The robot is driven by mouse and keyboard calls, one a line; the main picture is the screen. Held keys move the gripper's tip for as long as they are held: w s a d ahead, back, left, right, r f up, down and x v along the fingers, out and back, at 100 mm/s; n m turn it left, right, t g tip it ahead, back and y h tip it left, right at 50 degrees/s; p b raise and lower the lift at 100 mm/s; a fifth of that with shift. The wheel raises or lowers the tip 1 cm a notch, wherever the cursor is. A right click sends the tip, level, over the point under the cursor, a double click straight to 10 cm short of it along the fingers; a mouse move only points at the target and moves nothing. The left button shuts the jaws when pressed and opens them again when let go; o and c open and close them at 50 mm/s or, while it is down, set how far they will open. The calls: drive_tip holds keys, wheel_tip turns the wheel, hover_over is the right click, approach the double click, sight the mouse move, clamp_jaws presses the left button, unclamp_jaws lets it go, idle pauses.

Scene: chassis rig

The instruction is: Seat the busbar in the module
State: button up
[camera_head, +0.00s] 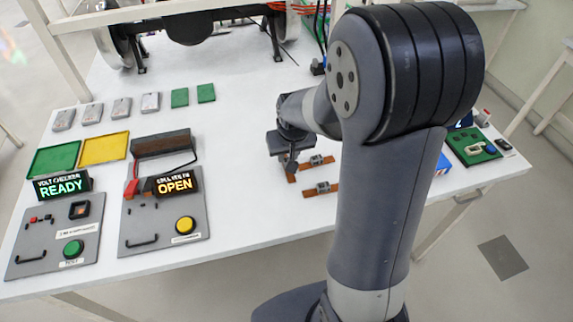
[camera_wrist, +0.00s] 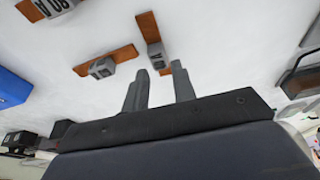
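Several copper-brown strips, each with a grey block on it, lie on the white table; they look like busbars. In the wrist view one strip (camera_wrist: 147,30) points toward my fingers, one (camera_wrist: 124,53) lies to its left, and one (camera_wrist: 34,12) at the top left has a block reading 80 A. Two show beside my gripper in the head view (camera_head: 328,159) (camera_head: 333,188).
A panel reading OPEN (camera_head: 175,182) has a yellow button; another reads READY (camera_head: 62,187). Green (camera_head: 54,160) and yellow (camera_head: 104,149) trays, grey cases and green cards lie behind. A blue box (camera_head: 443,165) and green board (camera_head: 472,148) are at right.

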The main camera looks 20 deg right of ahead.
drive_tip(key=shift+x, duration=2.15)
drive_tip(key=shift+s+d, duration=0.1)
drive_tip(key=shift+c, duration=0.2)
clamp_jaws()
